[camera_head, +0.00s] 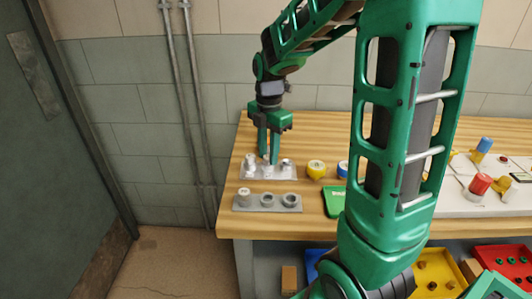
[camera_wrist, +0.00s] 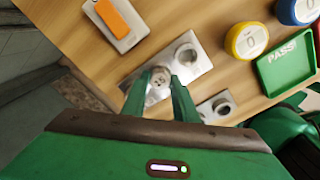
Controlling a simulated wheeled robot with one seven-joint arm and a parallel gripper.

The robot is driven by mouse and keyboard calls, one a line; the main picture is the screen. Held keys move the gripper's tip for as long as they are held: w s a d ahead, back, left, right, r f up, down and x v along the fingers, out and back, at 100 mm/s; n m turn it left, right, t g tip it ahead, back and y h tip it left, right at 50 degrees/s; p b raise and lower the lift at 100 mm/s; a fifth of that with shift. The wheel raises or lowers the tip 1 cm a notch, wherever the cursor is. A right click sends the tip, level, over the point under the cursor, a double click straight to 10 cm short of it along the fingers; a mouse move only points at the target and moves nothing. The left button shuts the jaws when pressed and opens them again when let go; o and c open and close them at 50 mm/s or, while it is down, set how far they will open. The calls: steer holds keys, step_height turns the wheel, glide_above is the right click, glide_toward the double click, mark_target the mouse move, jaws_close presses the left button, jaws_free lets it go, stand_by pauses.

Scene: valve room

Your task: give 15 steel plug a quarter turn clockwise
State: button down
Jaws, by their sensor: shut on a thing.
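The steel plug (camera_wrist: 159,78) stands in a pale metal plate (camera_wrist: 205,66). A small dark marking shows on its top, too small to read surely. In the head view the plate (camera_head: 246,176) lies near the left end of the bench. My gripper (camera_wrist: 158,88) comes down from above with one finger on either side of the plug, shut on it. In the head view my gripper (camera_head: 268,160) hides part of the plug. Another round fitting (camera_wrist: 187,54) sits beside it on the same plate.
A grey block (camera_head: 268,208) with a white plug and two rings lies in front. A yellow cap (camera_head: 316,168), a blue cap (camera_head: 343,168) and a green PASS tray (camera_wrist: 290,62) stand to the right. An orange-topped item (camera_wrist: 113,18) lies nearby.

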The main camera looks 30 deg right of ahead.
stand_by(0.5)
steer(key=shift+s+f+m, duration=0.1)
steer(key=shift+m, duration=1.4)
steer(key=shift+m, duration=1.5)
steer(key=shift+f+m, duration=0.1)
steer(key=shift+m, duration=1.4)
